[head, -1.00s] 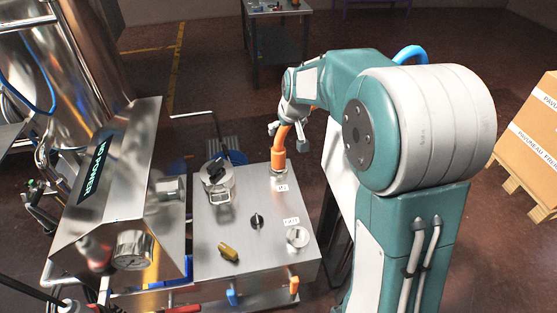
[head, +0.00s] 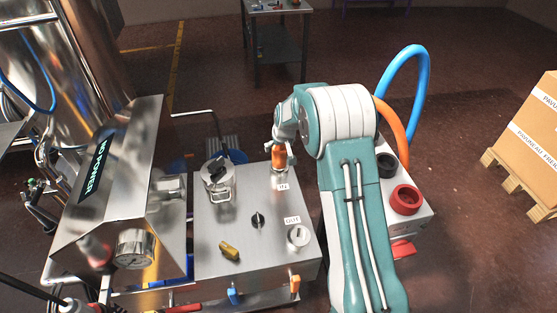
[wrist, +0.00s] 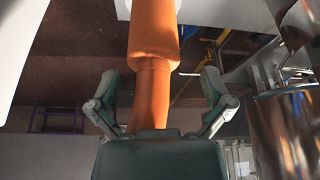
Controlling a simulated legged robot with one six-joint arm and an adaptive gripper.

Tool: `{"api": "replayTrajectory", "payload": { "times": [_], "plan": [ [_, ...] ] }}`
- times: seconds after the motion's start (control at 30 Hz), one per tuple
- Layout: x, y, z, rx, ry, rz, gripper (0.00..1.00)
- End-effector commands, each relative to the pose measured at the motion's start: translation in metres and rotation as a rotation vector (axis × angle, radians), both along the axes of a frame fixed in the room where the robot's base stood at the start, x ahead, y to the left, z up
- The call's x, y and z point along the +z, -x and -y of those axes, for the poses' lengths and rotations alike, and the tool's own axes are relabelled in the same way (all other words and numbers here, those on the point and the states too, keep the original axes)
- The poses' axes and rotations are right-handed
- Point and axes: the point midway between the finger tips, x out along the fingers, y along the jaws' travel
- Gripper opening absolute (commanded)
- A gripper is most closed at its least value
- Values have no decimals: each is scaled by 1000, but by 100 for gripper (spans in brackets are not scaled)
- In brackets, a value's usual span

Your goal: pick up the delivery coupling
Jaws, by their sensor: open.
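The delivery coupling appears to be the orange fitting (head: 278,158) standing upright on the metal panel (head: 212,215) beside a small white label. In the wrist view an orange body (wrist: 153,55) runs up between my fingers. My gripper (head: 279,143) is at the upper part of the orange fitting in the head view. In the wrist view my gripper (wrist: 160,80) is open, with one finger on each side of the orange body and gaps visible. My arm hides part of the orange hose (head: 391,128).
The panel carries a lidded metal canister (head: 217,180), a black knob (head: 257,220), a brass valve (head: 229,251) and a round port (head: 299,235). A grey unit with a red ring (head: 405,199) and a blue hose (head: 421,85) stands right of my arm. A pallet carton (head: 528,145) is farther right.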

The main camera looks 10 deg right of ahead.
Motion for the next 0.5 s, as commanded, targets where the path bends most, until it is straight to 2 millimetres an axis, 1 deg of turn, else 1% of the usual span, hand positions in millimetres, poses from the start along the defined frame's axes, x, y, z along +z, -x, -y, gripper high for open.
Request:
{"api": "replayTrajectory", "payload": {
  "times": [0.17, 0.37, 0.5],
  "plan": [
    [-14, -5, 1, -1, 0, 0, 100],
    [-44, -16, 2, 0, 0, -1, 100],
    [-53, -20, 1, -2, 1, 2, 100]
  ]
}}
